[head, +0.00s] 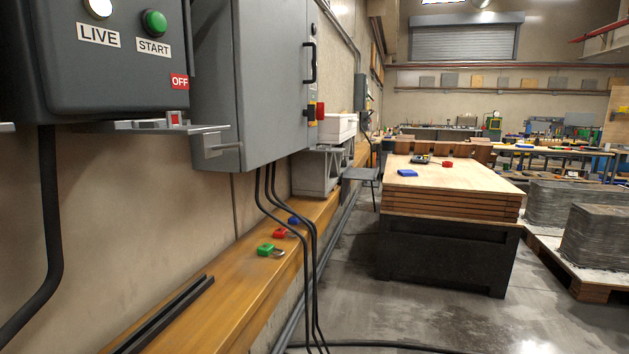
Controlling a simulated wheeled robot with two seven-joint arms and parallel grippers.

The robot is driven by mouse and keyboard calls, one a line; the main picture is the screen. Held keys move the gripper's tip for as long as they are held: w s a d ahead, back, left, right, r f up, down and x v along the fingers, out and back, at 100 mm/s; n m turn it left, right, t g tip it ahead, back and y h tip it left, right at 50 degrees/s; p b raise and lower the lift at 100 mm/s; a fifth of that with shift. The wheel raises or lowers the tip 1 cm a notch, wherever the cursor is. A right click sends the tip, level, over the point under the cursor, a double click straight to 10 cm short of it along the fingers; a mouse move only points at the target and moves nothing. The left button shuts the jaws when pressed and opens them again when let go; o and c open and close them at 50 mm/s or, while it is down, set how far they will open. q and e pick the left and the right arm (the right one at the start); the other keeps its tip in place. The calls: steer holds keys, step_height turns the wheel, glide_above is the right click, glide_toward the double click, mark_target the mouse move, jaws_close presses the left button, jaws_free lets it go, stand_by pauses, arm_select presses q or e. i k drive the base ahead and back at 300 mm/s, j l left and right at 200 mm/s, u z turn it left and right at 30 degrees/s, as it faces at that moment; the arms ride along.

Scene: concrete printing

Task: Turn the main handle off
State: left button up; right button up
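A dark grey control box (70,75) hangs on the wall at the upper left. It carries a lit white lamp labelled LIVE (98,8), a green button labelled START (154,23) and a red OFF label (180,82). Below the label, a grey metal lever-like bar (135,127) with a red square sticks out; I cannot tell whether it is the main handle. A tall grey cabinet (255,70) stands beside the box, with a black door handle (310,62) and a red-and-yellow switch part (317,112) on its side. Neither gripper is in view.
A wooden ledge (225,275) below holds green (266,249), red (280,233) and blue padlocks (294,219). Black cables (300,255) hang from the cabinet to the floor. A wood-topped workbench (450,185) stands to the right; the concrete floor (430,310) before it is mostly clear.

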mark_target(320, 106)
steer(key=i+l+u, duration=0.15)
steer(key=i+l, duration=0.2)
steer(key=i+l+u, duration=0.15)
steer(key=i+l, duration=0.2)
steer(key=i+l+u, duration=0.2)
steer(key=i+l, duration=0.2)
steer(key=i+l+u, duration=0.15)
steer(key=i+l, duration=0.15)
steer(key=l, duration=0.2)
steer(key=i+l+u, duration=0.15)
steer(key=i+l, duration=0.15)
steer(key=l, duration=0.2)
steer(key=i+l+u, duration=0.15)
steer(key=l, duration=0.35)
steer(key=i+l+u, duration=0.15)
steer(key=i+l, duration=0.15)
steer(key=l, duration=0.3)
steer(key=i+l+u, duration=0.2)
steer(key=l, duration=0.35)
